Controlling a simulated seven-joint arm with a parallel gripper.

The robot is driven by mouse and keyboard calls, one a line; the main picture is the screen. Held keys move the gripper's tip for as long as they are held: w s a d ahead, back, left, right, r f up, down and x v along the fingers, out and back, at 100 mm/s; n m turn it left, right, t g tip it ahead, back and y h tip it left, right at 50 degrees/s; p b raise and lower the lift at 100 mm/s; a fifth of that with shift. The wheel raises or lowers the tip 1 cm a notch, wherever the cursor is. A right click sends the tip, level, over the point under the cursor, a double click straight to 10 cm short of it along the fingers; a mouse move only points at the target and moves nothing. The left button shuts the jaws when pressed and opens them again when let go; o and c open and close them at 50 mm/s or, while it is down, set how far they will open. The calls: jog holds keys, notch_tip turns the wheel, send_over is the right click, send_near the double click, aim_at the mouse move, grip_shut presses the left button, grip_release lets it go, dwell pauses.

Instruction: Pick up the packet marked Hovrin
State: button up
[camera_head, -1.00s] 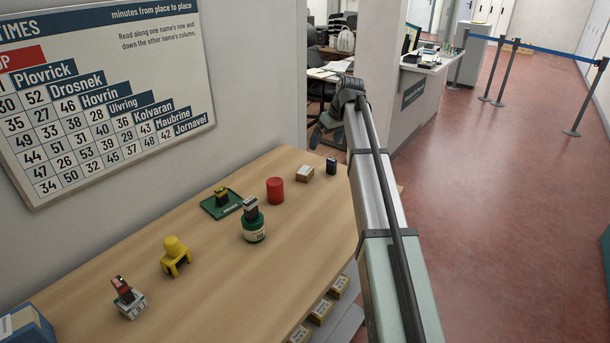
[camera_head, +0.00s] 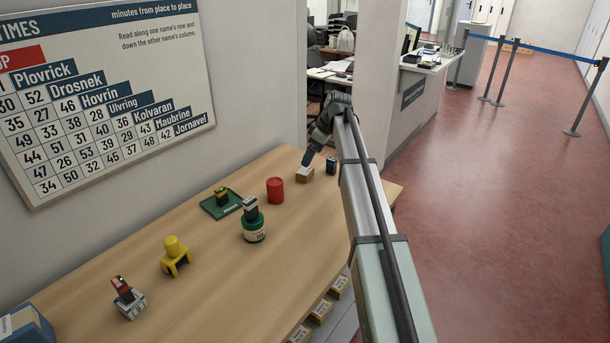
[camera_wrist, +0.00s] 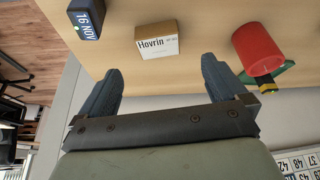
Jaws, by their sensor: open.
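The packet marked Hovrin (camera_wrist: 160,42) is a small tan box with a white label, lying on the wooden counter. In the head view the packet (camera_head: 304,176) sits near the counter's far end, between the red cylinder and a small dark device. My gripper (camera_wrist: 158,85) is open and empty, with its two dark fingers spread. In the wrist view the packet lies beyond the fingertips, roughly centred between them, and is not between the fingers. In the head view my gripper (camera_head: 307,160) points down just above the packet; whether it touches cannot be told there.
A red cylinder (camera_head: 275,190) and a dark date device (camera_wrist: 87,18) stand on either side of the packet. A green tray (camera_head: 221,206), a green-and-white stamp pot (camera_head: 253,230) and a yellow stand (camera_head: 174,260) are further along. The counter's front middle is bare.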

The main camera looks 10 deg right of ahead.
aim_at(305, 170)
jog(key=shift+x, duration=3.7)
jog(key=shift+d, duration=0.1)
jog(key=shift+c, duration=0.2)
jog(key=c, duration=1.2)
jog(key=shift+o, duration=0.2)
jog(key=shift+r, duration=0.1)
